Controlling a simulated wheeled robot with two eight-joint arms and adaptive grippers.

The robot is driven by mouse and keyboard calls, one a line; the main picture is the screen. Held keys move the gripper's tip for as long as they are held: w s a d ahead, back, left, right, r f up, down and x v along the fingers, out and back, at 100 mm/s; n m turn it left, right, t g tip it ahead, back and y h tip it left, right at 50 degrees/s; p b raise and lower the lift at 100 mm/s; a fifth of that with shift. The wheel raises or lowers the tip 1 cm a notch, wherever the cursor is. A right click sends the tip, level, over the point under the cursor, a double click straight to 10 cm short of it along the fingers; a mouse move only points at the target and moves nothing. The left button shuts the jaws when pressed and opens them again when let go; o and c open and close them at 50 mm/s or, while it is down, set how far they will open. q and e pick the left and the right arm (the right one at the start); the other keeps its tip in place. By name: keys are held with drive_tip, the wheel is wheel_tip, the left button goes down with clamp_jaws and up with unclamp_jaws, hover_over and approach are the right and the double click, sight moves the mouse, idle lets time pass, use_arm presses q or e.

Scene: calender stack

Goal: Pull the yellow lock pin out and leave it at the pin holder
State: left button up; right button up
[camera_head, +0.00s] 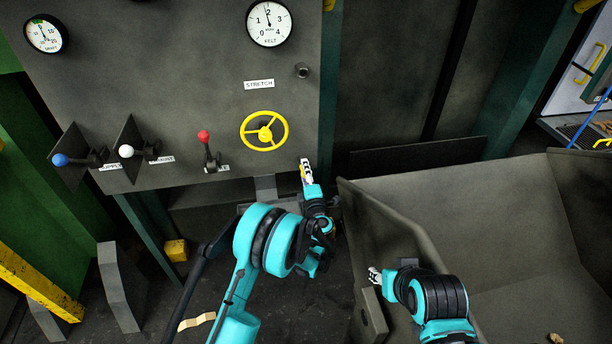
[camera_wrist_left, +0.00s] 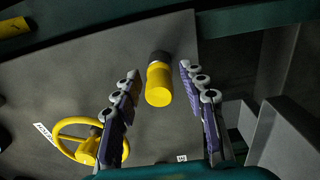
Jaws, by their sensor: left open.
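The yellow lock pin (camera_wrist_left: 158,85) shows in the left wrist view as a short yellow cylinder with a dark collar behind it, standing out from the grey panel. It lies between the two spread fingers of my left gripper (camera_wrist_left: 159,95), with a gap on each side. In the head view my left gripper (camera_head: 306,169) is below and right of the yellow handwheel and mostly hides the pin. My right gripper (camera_head: 375,275) is low, beside the grey bin; its finger gap is too small to judge. I cannot clearly identify the pin holder.
The yellow handwheel (camera_head: 264,131) is just left of my left gripper. A dark stub (camera_head: 302,71) sticks out higher on the panel. Levers with red (camera_head: 203,135), white (camera_head: 126,151) and blue (camera_head: 60,160) knobs are farther left. The grey bin (camera_head: 480,215) fills the right.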

use_arm(q)
drive_tip(key=shift+r, duration=0.1)
clamp_jaws()
drive_tip(key=shift+s+d+b, duration=0.2)
drive_tip(key=shift+s, duration=0.6)
drive_tip(key=shift+s+d+b, duration=0.15)
drive_tip(key=shift+s, duration=0.65)
idle(1.1)
drive_tip(key=shift+s+d+b, duration=0.2)
drive_tip(key=shift+s+b, duration=0.1)
drive_tip(key=shift+s, duration=0.65)
drive_tip(key=shift+s+d+b, duration=0.15)
drive_tip(key=shift+s+b, duration=0.15)
drive_tip(key=shift+s, duration=0.65)
drive_tip(key=shift+s+d+b, duration=0.2)
drive_tip(key=shift+s+b, duration=0.1)
drive_tip(key=shift+s, duration=0.65)
